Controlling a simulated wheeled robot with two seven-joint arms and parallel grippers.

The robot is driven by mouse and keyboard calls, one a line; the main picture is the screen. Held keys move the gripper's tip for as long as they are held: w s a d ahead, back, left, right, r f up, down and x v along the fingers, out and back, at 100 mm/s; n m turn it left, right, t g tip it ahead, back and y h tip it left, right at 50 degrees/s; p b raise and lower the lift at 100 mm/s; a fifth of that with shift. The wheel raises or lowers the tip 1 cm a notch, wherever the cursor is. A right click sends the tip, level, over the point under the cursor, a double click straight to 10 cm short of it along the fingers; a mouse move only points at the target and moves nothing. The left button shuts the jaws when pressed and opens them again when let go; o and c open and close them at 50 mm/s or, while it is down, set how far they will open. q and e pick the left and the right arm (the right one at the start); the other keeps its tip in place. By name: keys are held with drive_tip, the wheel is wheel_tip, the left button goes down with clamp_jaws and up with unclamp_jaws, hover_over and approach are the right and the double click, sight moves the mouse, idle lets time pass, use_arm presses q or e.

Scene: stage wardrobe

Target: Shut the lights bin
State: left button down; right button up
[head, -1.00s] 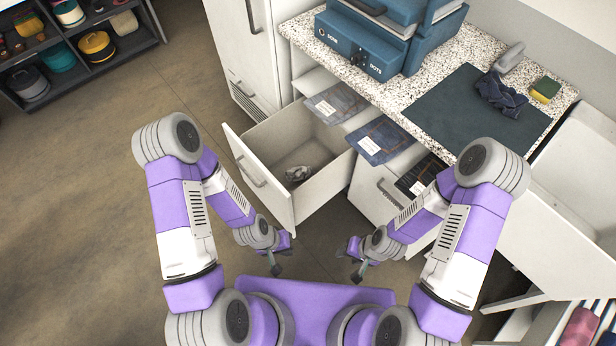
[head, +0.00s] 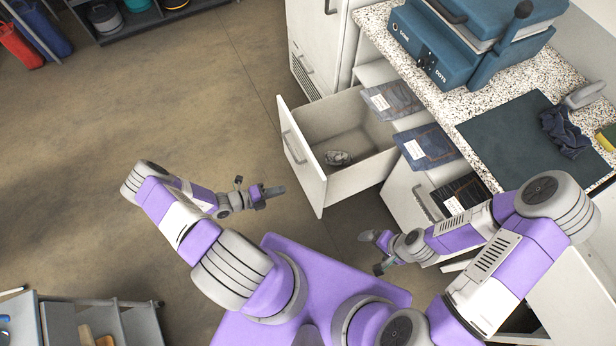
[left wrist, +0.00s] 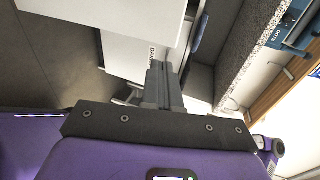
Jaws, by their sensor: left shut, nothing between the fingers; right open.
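The pulled-out white drawer (head: 304,160) stands open below the counter and looks like the lights bin. No label is readable on its front, which carries a grey handle (head: 293,146). In the left wrist view, the closed fingers (left wrist: 160,78) point toward white fronts; one bears a partly hidden label (left wrist: 151,52) starting "DA". My right gripper (head: 373,251) is open and empty, below and right of the drawer.
A second front with a handle (head: 426,205) is right of the open drawer. A blue press (head: 470,45) and a dark mat (head: 515,135) are on the speckled counter (head: 400,50).

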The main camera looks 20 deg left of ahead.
use_arm(q)
drive_tip(key=b, duration=0.2)
approach(318, 176)
drive_tip(key=shift+n, duration=0.4)
drive_tip(key=x, duration=0.5)
drive_tip(key=shift+s+d+f, duration=0.1)
drive_tip(key=shift+s+f, duration=0.05)
drive_tip(key=shift+w+d, duration=0.5)
drive_tip(key=shift+w, duration=0.1)
